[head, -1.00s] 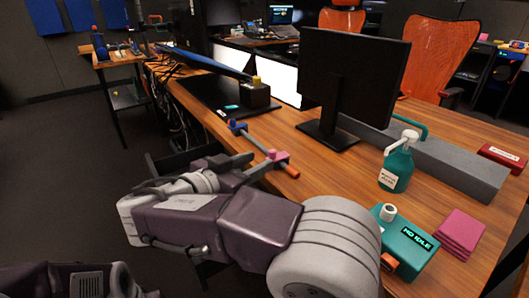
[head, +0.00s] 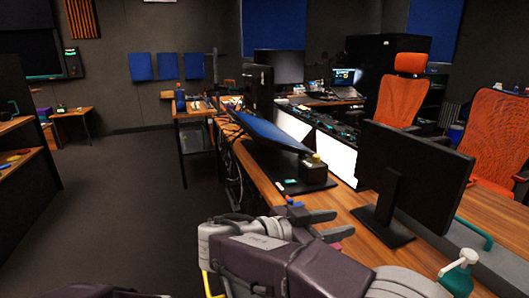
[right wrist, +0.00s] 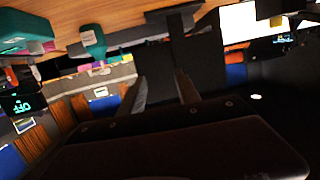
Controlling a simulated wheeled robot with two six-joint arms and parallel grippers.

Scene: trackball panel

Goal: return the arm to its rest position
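My right gripper (head: 343,222) is in the lower middle of the head view, over the near edge of the wooden desk (head: 352,246). Its two fingers are apart with nothing between them. My right arm runs along the bottom of the head view. Only a dark strip of my left arm shows at the bottom left; my left gripper is out of view.
A black monitor (head: 415,172) stands on the desk right of my gripper. A teal spray bottle (head: 458,277) is at the lower right; it also shows in the wrist view (right wrist: 93,42). The floor (head: 130,210) at left is clear.

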